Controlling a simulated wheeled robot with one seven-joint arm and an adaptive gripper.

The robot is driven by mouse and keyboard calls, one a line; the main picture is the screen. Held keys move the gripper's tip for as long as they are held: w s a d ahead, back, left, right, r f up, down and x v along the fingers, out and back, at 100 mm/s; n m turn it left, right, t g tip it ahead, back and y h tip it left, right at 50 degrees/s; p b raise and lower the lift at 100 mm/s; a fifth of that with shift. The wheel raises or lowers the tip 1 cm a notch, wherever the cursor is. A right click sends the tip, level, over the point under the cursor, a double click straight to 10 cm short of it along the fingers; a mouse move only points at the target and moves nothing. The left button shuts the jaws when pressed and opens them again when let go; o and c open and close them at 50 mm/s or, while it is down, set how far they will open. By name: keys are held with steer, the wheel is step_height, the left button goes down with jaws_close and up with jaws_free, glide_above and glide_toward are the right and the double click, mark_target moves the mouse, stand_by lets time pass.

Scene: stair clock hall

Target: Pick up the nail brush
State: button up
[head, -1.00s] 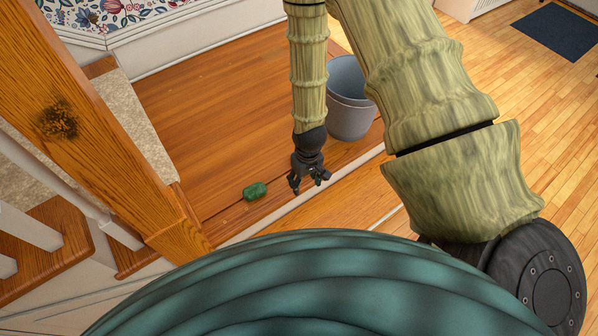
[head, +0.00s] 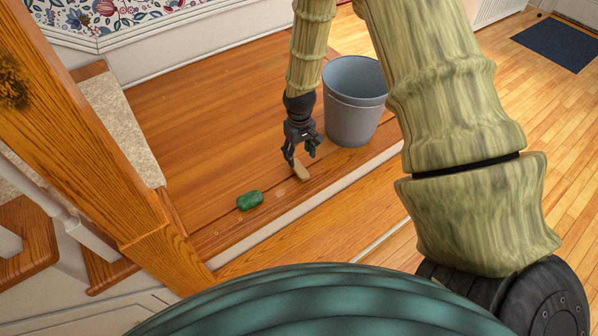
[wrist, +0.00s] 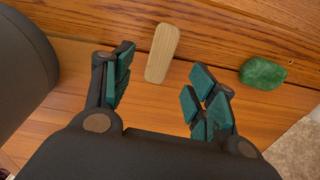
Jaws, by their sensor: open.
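The nail brush is most likely the small tan wooden block with rounded ends (head: 302,171); its bristles are not visible. It lies on the wooden landing near the front edge. In the wrist view the wooden block (wrist: 163,53) lies ahead of the fingertips, between their lines. My gripper (head: 301,158) is open and empty, pointing down just behind the block. In the wrist view its two teal-padded fingers (wrist: 158,90) are spread apart, with nothing between the pads.
A green block (head: 250,200), perhaps soap, lies left of the wooden one; the wrist view shows it right (wrist: 263,73). A grey bucket (head: 352,105) stands close right of my gripper. A wooden newel post (head: 150,235) rises at left. The landing behind is clear.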

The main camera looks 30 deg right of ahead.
mark_target(299, 168)
step_height(299, 168, down, 8)
steer(key=shift+a+r+b, duration=0.1)
steer(key=shift+r+b, duration=0.15)
steer(key=shift+b, duration=0.7)
steer(key=c, duration=1.1)
